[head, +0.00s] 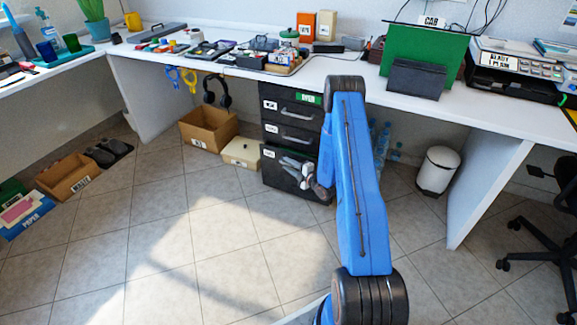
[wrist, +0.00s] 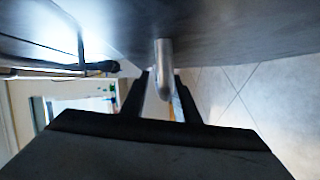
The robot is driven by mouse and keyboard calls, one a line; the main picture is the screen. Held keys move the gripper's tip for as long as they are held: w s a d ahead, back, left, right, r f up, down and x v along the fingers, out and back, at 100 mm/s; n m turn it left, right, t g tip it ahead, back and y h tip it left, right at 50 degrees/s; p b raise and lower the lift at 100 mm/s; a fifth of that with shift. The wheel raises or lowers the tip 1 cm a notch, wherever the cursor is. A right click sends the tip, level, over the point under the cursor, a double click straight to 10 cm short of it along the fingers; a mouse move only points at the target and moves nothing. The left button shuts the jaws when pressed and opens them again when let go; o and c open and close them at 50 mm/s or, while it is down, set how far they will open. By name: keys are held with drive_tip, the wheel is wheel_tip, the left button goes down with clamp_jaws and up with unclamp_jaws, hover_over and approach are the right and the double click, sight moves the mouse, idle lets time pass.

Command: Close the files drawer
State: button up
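A dark cabinet (head: 268,133) with three stacked drawers stands under the desk. Its drawers have metal handles and small white labels, too small to read surely. The bottom front looks slightly forward of those above; how far is unclear. In the wrist view, a dark drawer front (wrist: 225,25) fills the top, and a metal handle (wrist: 164,70) reaches between the spread fingers of my gripper (wrist: 166,90). A gap shows between the fingers; firm contact is not visible.
A cream box (head: 240,153) and an open cardboard box (head: 208,128) stand left of the cabinet. Water bottles (head: 383,140) and a white bin (head: 437,171) are to the right. The tiled floor (head: 190,235) in front is clear.

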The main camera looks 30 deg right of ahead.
clamp_jaws()
